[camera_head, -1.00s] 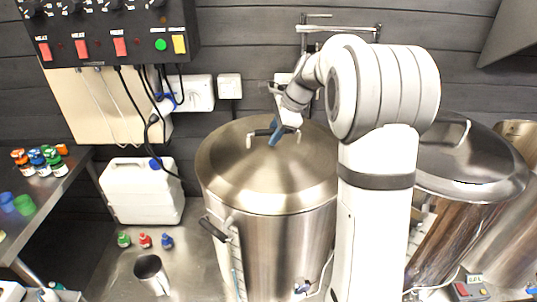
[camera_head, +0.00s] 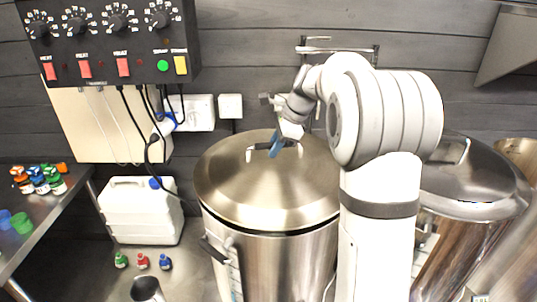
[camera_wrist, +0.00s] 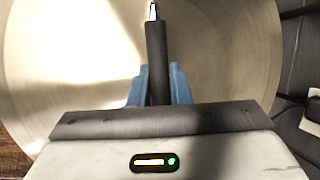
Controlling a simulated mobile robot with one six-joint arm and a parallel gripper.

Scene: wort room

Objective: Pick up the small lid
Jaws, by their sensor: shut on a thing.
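A round, domed steel lid (camera_head: 225,185) covers the middle kettle (camera_head: 275,265) in the head view. A dark line shows between its rim and the kettle's top, so it appears slightly raised. My gripper (camera_head: 280,145) is at the lid's centre, its blue fingers shut on the dark bar handle (camera_head: 260,146). In the wrist view the blue fingers (camera_wrist: 157,88) close on both sides of the handle (camera_wrist: 156,45), with the pale lid (camera_wrist: 60,60) behind. A second steel lid (camera_head: 490,180) sits on the right kettle. My fingers hide part of the handle.
A white jug (camera_head: 140,212) and several small bottles stand left of the kettle. A steel mug (camera_head: 146,289) is in front of them. A control box (camera_head: 105,45) hangs on the wall. My arm stands between the two kettles.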

